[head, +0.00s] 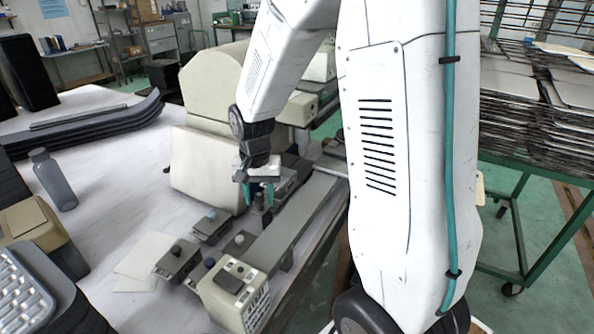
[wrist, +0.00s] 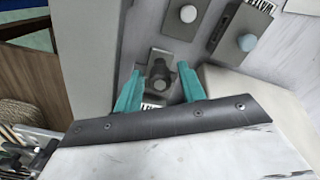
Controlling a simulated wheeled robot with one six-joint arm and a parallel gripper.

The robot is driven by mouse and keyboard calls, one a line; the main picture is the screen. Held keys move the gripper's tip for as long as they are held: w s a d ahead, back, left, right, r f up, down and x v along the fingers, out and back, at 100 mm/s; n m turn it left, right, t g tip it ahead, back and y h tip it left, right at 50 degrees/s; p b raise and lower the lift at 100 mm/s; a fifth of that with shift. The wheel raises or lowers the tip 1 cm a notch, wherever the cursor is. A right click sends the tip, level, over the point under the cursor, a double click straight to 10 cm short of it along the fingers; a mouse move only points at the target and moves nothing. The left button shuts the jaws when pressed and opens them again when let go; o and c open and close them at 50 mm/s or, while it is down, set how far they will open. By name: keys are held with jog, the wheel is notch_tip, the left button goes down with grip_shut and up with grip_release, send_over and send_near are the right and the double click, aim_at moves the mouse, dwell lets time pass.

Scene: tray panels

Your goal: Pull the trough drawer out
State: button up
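My gripper (head: 258,190) points down over the table in the head view. Its two teal fingers (wrist: 160,88) are apart in the wrist view, on either side of a small dark grey block with an upright round knob (wrist: 162,72). Whether a finger touches the knob I cannot tell. Similar grey blocks with knobs stand nearby, one at the front left (head: 178,262) and one farther back (head: 212,226). A long grey channel (head: 292,222) runs back from a beige control box (head: 235,292). Which part is the trough drawer I cannot tell for certain.
A cream slanted panel (head: 205,170) stands just left of my gripper. A grey bottle (head: 54,180) and dark curved trays (head: 80,122) are farther left. A green rack with stacked trays (head: 545,110) is at right. The white table's left middle is mostly clear.

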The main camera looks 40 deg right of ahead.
jog(key=shift+r, duration=3.05)
